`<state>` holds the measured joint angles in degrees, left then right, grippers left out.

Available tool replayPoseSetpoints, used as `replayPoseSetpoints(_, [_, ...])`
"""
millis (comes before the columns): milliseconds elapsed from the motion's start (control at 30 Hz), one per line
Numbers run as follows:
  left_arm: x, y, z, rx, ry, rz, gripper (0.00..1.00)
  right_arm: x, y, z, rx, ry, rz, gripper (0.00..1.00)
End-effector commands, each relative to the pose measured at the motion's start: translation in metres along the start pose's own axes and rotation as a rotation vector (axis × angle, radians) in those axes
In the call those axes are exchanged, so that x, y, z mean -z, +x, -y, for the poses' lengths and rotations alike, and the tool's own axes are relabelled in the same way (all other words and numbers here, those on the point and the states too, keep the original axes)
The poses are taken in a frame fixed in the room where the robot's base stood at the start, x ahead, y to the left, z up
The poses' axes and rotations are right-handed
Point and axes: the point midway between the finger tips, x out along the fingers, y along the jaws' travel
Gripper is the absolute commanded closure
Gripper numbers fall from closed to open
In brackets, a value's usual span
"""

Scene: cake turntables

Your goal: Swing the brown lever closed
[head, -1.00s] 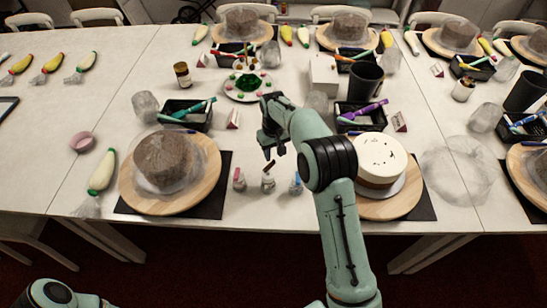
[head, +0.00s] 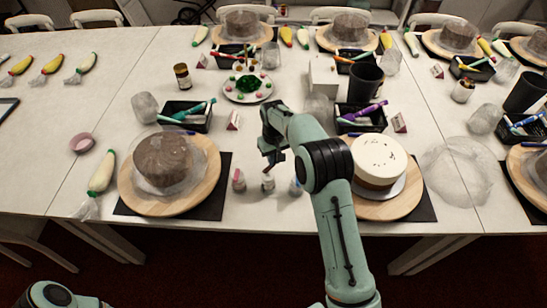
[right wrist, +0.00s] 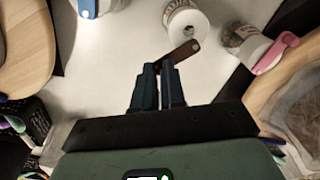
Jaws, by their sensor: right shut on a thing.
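The brown lever (right wrist: 185,51) sticks out from the white-topped small jar (right wrist: 187,24) in the right wrist view. It points down and left, away from the middle of the lid. My right gripper (right wrist: 158,67) is shut on the lever's outer end, between its fingertips. In the head view my right gripper (head: 272,160) is just above the middle jar (head: 268,181), and the lever is too small there to tell its angle. My left gripper is out of view.
A jar with a pink lever (right wrist: 275,52) stands right of the brown one, and a blue lever (right wrist: 88,8) is to the left in the wrist view. A brown cake (head: 164,160) and a white cake (head: 378,158) on round boards flank the jars.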

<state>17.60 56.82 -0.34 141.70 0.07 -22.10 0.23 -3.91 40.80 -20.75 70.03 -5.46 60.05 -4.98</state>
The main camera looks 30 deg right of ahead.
Motion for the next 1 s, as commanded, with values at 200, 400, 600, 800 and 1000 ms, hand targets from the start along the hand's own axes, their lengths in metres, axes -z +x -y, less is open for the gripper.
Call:
replayPoseSetpoints(200, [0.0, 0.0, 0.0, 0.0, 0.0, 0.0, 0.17, -0.004, -0.001, -0.001, 0.0, 0.081, -0.001, 1.0])
replayPoseSetpoints(400, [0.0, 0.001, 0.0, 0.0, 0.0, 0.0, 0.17, -0.011, 0.0, -0.003, 0.001, 0.23, 0.001, 1.0])
replayPoseSetpoints(600, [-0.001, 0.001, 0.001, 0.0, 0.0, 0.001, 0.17, -0.019, 0.0, -0.003, 0.001, 0.418, 0.0, 1.0])
replayPoseSetpoints(800, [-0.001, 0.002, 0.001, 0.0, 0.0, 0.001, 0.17, -0.028, 0.0, -0.002, 0.0, 0.608, -0.001, 1.0])
replayPoseSetpoints(1000, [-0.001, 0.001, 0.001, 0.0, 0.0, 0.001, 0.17, -0.036, 0.0, 0.001, 0.0, 0.798, 0.0, 1.0])
